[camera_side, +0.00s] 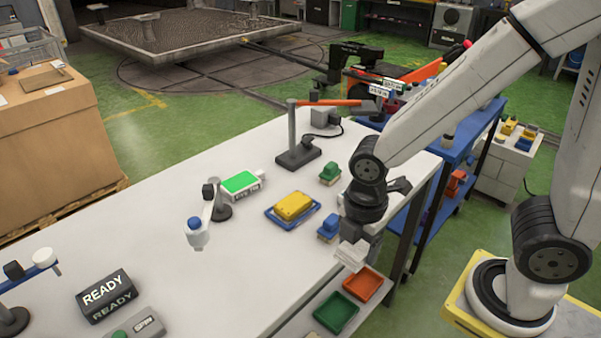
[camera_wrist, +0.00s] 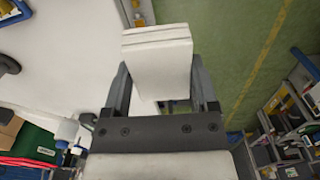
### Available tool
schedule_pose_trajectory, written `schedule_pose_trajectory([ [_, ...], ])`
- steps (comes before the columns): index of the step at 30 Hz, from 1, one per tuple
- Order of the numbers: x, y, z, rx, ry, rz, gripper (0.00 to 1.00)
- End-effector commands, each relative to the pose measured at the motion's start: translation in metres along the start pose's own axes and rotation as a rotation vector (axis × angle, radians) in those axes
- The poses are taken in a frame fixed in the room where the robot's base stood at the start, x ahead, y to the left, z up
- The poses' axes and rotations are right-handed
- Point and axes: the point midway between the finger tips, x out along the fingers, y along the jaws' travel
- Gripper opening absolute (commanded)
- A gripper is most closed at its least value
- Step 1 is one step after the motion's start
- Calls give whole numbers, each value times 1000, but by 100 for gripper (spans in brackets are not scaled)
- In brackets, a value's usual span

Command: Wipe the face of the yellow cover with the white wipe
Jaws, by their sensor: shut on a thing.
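The yellow cover (camera_side: 293,205) lies in a shallow blue tray (camera_side: 272,213) on the white table, left of my gripper in the side view. My gripper (camera_side: 358,238) is shut on the white wipe (camera_side: 352,256) and holds it near the table's right edge, close to the red and green trays. In the wrist view the wipe (camera_wrist: 158,55) is a folded white block between the two fingers of my gripper (camera_wrist: 160,80).
A blue block (camera_side: 328,228) and a green block (camera_side: 330,173) stand between the cover and my arm. A red tray (camera_side: 363,283) and a green tray (camera_side: 336,311) lie at the edge. A stand with an orange bar (camera_side: 297,150) rises behind. A green-screened box (camera_side: 240,183) sits left.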

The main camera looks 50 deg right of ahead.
Motion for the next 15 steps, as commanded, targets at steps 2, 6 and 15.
schedule_pose_trajectory([
  [2, 0, 2, 0, 0, 0, 0, 28],
  [6, -1, 10, 0, 2, 0, 0, 28],
  [15, -5, 60, 0, 3, 0, -2, 28],
])
